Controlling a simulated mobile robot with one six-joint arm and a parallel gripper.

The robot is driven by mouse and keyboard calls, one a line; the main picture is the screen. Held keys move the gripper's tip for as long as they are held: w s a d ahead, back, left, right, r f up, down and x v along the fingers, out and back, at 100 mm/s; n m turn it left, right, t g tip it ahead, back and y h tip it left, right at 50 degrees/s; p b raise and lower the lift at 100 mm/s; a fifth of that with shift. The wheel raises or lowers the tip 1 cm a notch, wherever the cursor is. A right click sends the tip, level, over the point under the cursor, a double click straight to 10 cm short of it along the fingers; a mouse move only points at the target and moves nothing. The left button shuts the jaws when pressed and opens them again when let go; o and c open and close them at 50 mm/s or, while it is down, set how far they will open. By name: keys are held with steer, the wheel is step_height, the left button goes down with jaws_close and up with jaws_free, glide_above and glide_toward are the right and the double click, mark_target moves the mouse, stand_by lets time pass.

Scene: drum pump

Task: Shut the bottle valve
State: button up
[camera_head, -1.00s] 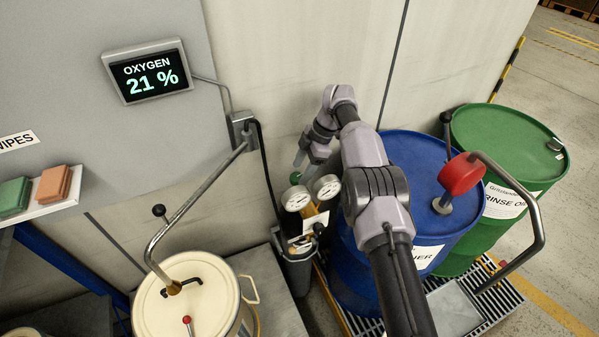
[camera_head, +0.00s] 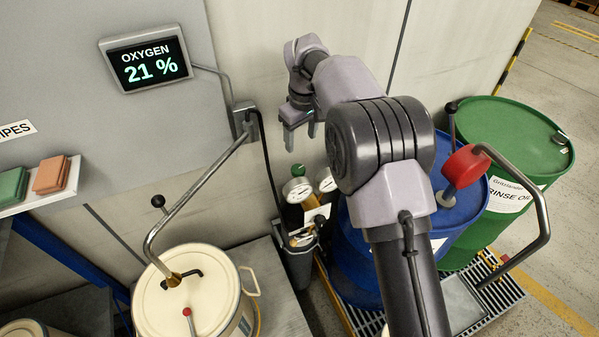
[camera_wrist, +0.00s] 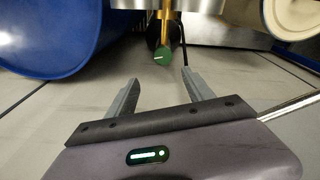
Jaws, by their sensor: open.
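The green valve knob (camera_wrist: 162,56) with a white line sits at the end of a brass valve stem (camera_wrist: 166,28) in the wrist view. In the head view the green knob (camera_head: 298,170) shows just above the pressure gauges (camera_head: 298,190) of the dark bottle (camera_head: 292,216). My gripper (camera_head: 300,140) is above the knob, open and empty. In the wrist view my gripper (camera_wrist: 160,76) has its fingers apart, with the knob ahead, roughly between the fingertips and not touched. The knob's turn position is hard to judge.
The blue drum (camera_head: 352,262) stands right of the bottle, with the green drum (camera_head: 510,130) beyond. A cream drum (camera_head: 195,262) with a bent pipe is at left. A dark cable (camera_head: 267,165) hangs down the wall. The oxygen display (camera_head: 148,68) reads 21 %.

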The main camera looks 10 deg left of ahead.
steer(key=s+r+m+t+b, duration=0.3)
steer(key=s+r+m, duration=0.1)
steer(key=s+m, duration=0.4)
steer(key=m+b, duration=0.2)
steer(key=b, duration=0.3)
glide_toward(298, 169)
steer(key=x, duration=0.8)
steer(key=shift+f, duration=0.2)
steer(key=shift+n, duration=0.3)
jaws_close()
